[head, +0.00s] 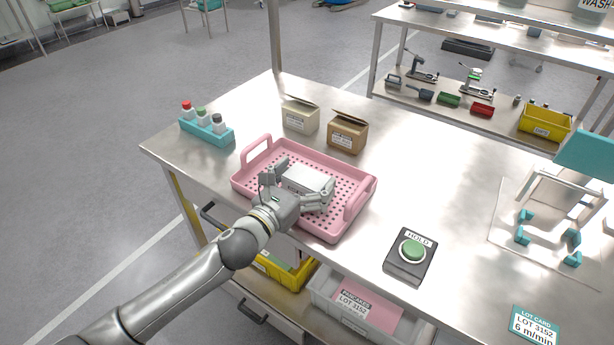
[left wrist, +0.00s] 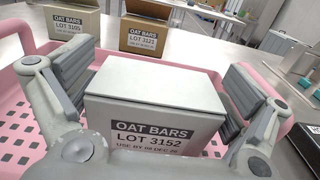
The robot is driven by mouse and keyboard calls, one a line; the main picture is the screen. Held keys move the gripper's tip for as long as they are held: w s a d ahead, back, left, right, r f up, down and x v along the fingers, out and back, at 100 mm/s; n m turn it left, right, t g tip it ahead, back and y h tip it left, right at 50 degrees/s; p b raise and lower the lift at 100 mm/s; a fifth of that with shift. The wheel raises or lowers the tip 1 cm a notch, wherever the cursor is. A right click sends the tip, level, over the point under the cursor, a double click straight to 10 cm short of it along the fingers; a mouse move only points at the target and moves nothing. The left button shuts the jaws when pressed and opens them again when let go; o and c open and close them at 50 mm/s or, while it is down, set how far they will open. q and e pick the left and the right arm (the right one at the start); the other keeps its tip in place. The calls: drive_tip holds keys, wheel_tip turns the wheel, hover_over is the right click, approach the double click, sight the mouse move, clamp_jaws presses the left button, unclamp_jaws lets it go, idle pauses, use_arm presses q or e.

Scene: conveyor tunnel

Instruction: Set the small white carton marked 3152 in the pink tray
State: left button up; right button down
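The white carton (head: 308,178) is inside the outline of the pink tray (head: 242,187). In the left wrist view the carton (left wrist: 155,125) reads OAT BARS LOT 3152 and stands upright. The pink tray (left wrist: 14,95) shows behind it, with a perforated floor. My left gripper (head: 298,188) reaches over the tray's near side. Its two fingers stand either side of the carton, spread apart, with a gap visible at the left finger. The carton's underside is hidden, so I cannot tell if it bears fully on the tray floor. My right gripper is not in view.
A teal bottle rack (head: 207,131) is at the left. A HOLD button box (head: 409,258) sits to the right.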

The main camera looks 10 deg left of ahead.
use_arm(q)
drive_tip(key=shift+r, duration=0.1)
drive_tip(key=b+v, duration=0.1)
drive_tip(key=v, duration=0.9)
drive_tip(key=shift+s+a+b, duration=0.1)
drive_tip(key=shift+s+b, duration=0.05)
drive_tip(key=shift+b, duration=0.25)
drive_tip(key=shift+v, duration=0.85)
